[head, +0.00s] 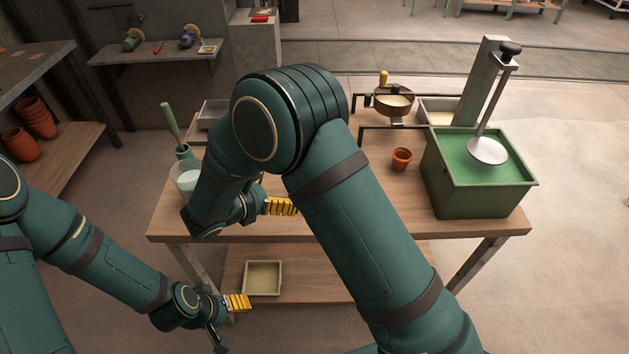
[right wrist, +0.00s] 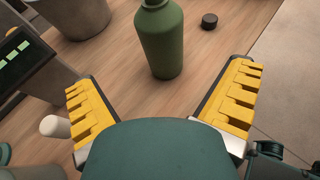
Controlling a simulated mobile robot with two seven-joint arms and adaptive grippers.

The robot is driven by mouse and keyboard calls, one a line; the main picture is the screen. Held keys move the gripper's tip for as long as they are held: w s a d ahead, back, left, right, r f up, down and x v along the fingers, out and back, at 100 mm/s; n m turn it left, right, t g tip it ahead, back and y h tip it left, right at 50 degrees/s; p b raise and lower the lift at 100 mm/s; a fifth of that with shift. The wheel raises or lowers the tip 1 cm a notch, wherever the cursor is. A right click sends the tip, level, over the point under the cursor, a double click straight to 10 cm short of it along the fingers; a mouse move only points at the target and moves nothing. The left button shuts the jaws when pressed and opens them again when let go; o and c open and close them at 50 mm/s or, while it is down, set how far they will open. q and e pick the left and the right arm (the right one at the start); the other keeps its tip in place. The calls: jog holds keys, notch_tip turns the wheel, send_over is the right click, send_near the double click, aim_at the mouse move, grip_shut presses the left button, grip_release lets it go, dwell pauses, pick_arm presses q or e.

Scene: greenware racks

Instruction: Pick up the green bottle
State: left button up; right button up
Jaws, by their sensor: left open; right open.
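The green bottle (right wrist: 161,40) stands upright on the wooden table in the right wrist view, its top cut off by the frame edge. My right gripper (right wrist: 164,92) is open, with its yellow fingers spread. The bottle is beyond the fingertips, roughly centred between them and apart from both. In the head view, my right gripper (head: 282,206) is low over the table, partly hidden by my arm, and I cannot make out the bottle there. My left gripper (head: 238,303) is open and empty, below the table top near the lower shelf.
A small black cap (right wrist: 209,21) lies right of the bottle. A white cylinder (right wrist: 55,127) and a device with a green display (right wrist: 22,58) are at left. A green tub (head: 470,190) and terracotta pot (head: 401,159) stand on the table's right. A tray (head: 262,293) is below.

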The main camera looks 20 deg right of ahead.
jog(key=x, duration=1.2)
jog(key=shift+s+r, duration=0.1)
jog(key=c, duration=1.3)
